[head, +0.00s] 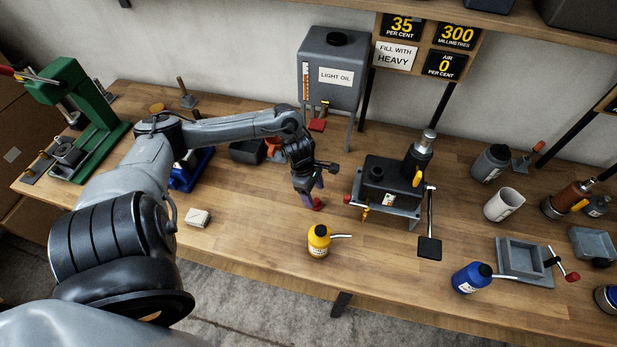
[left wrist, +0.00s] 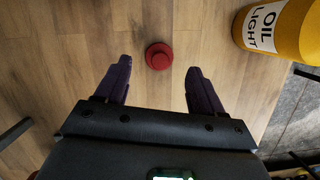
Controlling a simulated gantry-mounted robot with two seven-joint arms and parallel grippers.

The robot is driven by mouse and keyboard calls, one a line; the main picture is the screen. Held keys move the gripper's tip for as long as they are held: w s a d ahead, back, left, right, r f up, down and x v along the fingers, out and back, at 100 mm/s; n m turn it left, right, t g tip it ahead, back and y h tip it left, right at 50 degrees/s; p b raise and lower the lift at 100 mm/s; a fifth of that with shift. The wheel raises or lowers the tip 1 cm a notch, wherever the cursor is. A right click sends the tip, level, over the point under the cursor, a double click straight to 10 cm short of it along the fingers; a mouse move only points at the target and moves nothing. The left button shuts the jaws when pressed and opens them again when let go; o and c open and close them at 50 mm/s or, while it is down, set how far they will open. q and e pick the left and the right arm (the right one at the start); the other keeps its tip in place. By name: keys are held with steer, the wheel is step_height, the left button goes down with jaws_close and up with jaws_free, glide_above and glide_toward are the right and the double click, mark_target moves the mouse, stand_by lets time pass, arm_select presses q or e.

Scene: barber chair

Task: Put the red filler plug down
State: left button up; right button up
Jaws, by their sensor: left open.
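The red filler plug (head: 318,204) is on the wooden bench top, right by the fingertips of my left gripper (head: 311,196). In the left wrist view the plug (left wrist: 159,56) is a round red cap with a wider base. It lies just beyond and midway between the two dark purple fingers of my left gripper (left wrist: 158,68). The fingers are spread apart with clear wood showing between them and the plug, and they hold nothing. My right gripper does not show in either view.
A yellow oil bottle (head: 319,241) with a spout stands near, in front of the gripper; it also shows in the left wrist view (left wrist: 282,28). A grey-based pump unit (head: 376,190) stands to the right. A grey light oil tank (head: 330,70) is behind.

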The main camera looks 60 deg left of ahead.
arm_select(q)
steer(key=v, duration=0.7)
steer(key=shift+r+p, duration=0.3)
